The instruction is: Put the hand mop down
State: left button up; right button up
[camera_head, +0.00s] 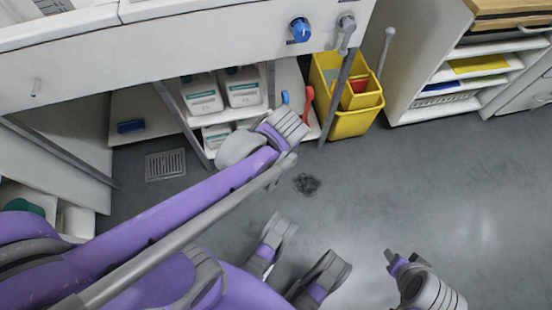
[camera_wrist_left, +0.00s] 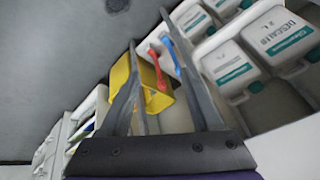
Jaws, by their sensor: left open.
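My left gripper (camera_head: 291,123) is at the edge of the low shelf under the counter. In the left wrist view its two dark fingers stand apart with nothing between their tips (camera_wrist_left: 149,30). A pale upright handle (camera_head: 387,50) stands behind the yellow bucket (camera_head: 350,122); its lower end is hidden, and I cannot tell whether it is the hand mop. A long grey pole (camera_head: 185,235) runs along my left arm; I cannot tell whether it is part of me. My right gripper (camera_head: 394,262) is low over the floor at the bottom right, its jaws unclear.
White bottles (camera_head: 243,87) stand on the shelf (camera_head: 150,128). A blue handle (camera_head: 285,97) and a red handle (camera_head: 307,103) are near my left gripper. The floor (camera_head: 430,190) is mostly clear, with a dark patch (camera_head: 306,184) and a drain grate (camera_head: 165,164).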

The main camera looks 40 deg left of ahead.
pick_arm(q)
jog(key=s+d+m+h, duration=0.2)
jog(key=s+d, duration=0.3)
jog(key=s, duration=0.4)
jog(key=shift+s+h, duration=0.35)
jog(key=shift+h, duration=0.05)
